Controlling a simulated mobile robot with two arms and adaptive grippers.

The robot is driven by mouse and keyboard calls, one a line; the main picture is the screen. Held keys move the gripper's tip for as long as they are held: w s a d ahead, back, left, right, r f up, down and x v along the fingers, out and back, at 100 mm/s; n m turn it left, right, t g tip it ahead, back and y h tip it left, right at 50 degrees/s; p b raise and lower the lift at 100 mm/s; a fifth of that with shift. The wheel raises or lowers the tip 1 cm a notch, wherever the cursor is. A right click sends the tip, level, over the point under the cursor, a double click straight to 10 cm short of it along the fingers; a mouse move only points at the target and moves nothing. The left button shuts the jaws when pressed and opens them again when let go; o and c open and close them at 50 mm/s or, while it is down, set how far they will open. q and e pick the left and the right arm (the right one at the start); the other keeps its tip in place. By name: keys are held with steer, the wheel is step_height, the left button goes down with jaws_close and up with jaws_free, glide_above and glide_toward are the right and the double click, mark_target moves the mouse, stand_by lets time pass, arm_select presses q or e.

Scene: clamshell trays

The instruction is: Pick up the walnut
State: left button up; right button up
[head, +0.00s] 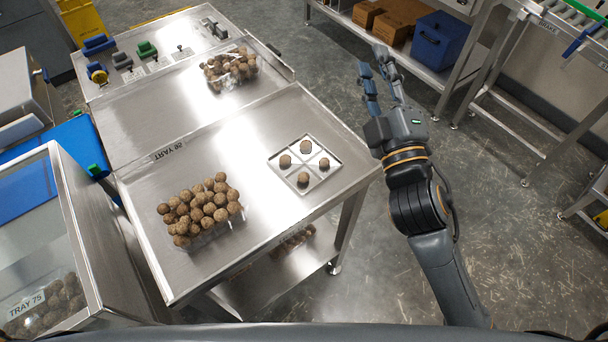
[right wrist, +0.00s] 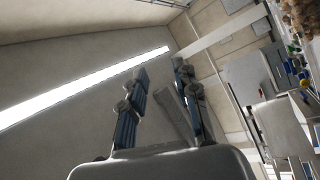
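Round brown walnuts lie in a heap (head: 200,208) in a clear container on the near part of the steel cart top (head: 252,222). Another clear container of walnuts (head: 229,69) sits at the back of the cart. My right gripper (head: 376,62) is off the cart's right side, over the floor, pointing away from the walnuts. Its fingers are apart and empty, as the right wrist view (right wrist: 160,72) also shows. My left gripper is not in view.
Left is a clear-sided bin (head: 75,222) labelled TRAY 75 with more brown balls. A shelf with a blue box (head: 440,40) is at back right. Floor right of the cart is open.

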steer(key=s+a+r+n+g+y, duration=0.6)
steer(key=n+y, duration=0.4)
steer(key=n, duration=0.3)
steer(key=s+a+r+n+g+y, duration=0.3)
steer(key=a+r+n+g+y, duration=0.3)
steer(key=a+n+y, duration=0.5)
steer(key=s+a+f+n+g+h, duration=0.45)
steer(key=s+n+g, duration=0.25)
steer(key=n+g, duration=0.65)
steer(key=n+t+h, duration=0.6)
steer(key=n+h, duration=0.6)
steer(key=h, duration=0.6)
glide_toward(305, 176)
steer(key=p+x, duration=0.1)
steer(key=x, duration=0.2)
steer(key=shift+s, duration=0.1)
steer(key=p+x, duration=0.2)
steer(key=x, duration=0.3)
steer(key=shift+f, duration=0.35)
steer(key=shift+a+f, duration=0.1)
steer(key=shift+f, duration=0.05)
steer(key=shift+c, duration=1.1)
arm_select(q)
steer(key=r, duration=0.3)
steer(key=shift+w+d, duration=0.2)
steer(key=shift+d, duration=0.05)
arm_select(e)
steer(key=shift+c, duration=0.7)
